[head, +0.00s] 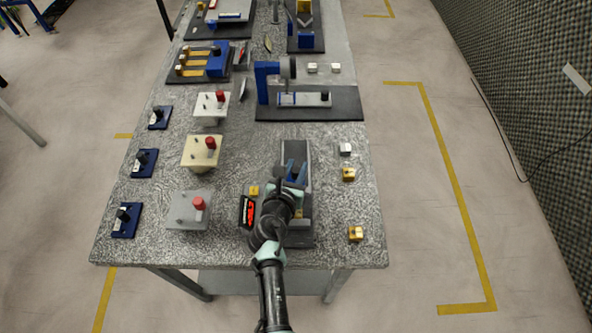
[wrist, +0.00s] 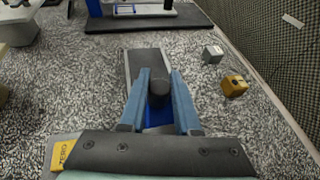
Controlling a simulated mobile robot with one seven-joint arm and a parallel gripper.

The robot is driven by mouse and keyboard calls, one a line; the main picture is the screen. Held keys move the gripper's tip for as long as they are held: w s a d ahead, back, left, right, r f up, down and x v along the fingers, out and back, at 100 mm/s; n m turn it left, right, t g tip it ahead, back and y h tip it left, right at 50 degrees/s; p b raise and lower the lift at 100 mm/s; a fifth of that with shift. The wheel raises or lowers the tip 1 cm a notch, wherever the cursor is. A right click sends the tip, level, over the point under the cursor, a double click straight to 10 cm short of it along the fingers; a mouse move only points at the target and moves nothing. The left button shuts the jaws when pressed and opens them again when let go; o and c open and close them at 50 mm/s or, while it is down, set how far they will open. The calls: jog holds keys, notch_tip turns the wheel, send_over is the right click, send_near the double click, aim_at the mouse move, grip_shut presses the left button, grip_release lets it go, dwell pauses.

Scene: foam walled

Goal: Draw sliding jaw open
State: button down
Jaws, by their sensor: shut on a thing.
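My gripper (head: 292,174) is over a long fixture near the table's front edge, with its two blue fingers pointing away from me. In the wrist view my gripper (wrist: 160,100) has its fingers on either side of a black upright knob (wrist: 158,90), shut on it. A blue part (wrist: 160,129), seemingly the sliding jaw, shows below the knob between the fingers. A grey rail (wrist: 143,62) runs on beyond the knob, and it also shows in the head view (head: 296,148).
A silver cube (head: 346,149) and two yellow blocks (head: 349,174) (head: 355,233) lie to the right. A black and red box (head: 247,211) lies close on the left. Pedestals with red knobs (head: 201,152) stand farther left. A blue clamp frame (head: 266,82) stands behind on a dark plate.

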jog(key=c, duration=0.6)
grip_release()
jog(key=shift+s, duration=0.1)
jog(key=p+v, duration=0.2)
jog(key=v, duration=1)
jog(key=shift+s+a+r, duration=0.15)
jog(key=shift+s+r, duration=0.15)
